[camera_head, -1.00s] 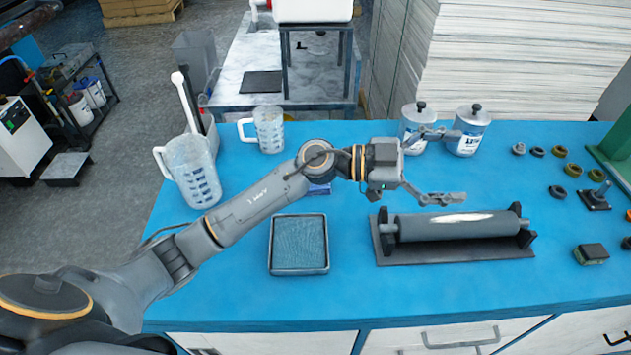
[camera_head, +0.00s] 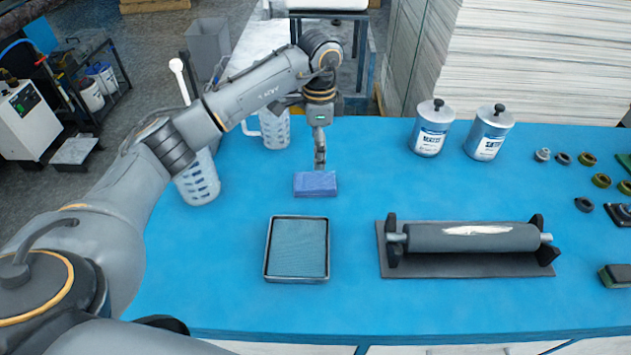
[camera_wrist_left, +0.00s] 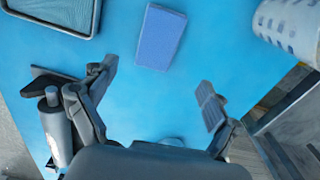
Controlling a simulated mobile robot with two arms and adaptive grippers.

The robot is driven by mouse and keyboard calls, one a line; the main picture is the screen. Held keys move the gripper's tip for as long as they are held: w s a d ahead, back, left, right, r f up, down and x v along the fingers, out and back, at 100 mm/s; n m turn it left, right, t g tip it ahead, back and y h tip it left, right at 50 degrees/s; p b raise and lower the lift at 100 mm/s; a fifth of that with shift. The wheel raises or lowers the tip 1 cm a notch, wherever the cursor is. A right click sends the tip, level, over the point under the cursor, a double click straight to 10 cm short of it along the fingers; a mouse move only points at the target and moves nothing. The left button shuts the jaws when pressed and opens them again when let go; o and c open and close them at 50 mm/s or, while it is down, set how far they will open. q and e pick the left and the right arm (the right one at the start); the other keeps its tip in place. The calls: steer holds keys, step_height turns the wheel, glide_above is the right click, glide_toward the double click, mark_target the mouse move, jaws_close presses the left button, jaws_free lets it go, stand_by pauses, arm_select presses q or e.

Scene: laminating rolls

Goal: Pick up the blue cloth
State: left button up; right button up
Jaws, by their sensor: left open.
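The blue cloth (camera_head: 316,184) is a folded, flat rectangle lying on the blue table, behind the grey tray in the head view. It also shows in the left wrist view (camera_wrist_left: 161,38), at the top middle, beyond the fingertips. My left gripper (camera_head: 320,160) points down just behind the cloth in the head view. In the left wrist view the gripper (camera_wrist_left: 160,90) has its two fingers spread wide, with only bare table between them. It does not touch the cloth there. My right gripper is in neither view.
A grey tray with a blue-grey lining (camera_head: 267,250) lies in front of the cloth. A dark roller on a stand (camera_head: 470,238) is to the right. Two measuring jugs (camera_head: 198,182) (camera_head: 275,130) stand left of the cloth. Two lidded cans (camera_head: 431,130) (camera_head: 488,135) stand back right.

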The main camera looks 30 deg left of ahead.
arm_select(q)
glide_above(315, 181)
steer(key=f, duration=0.4)
steer(key=shift+w+d, duration=0.2)
steer(key=shift+w, duration=0.2)
steer(key=f, duration=0.1)
steer(key=f+p, duration=0.1)
steer(key=f, duration=0.1)
steer(key=f+p, duration=0.1)
steer(key=shift+s+a+f, duration=0.15)
steer(key=shift+s+a, duration=0.1)
steer(key=shift+s, duration=0.15)
steer(key=shift+f, duration=0.45)
steer(key=c, duration=1.2)
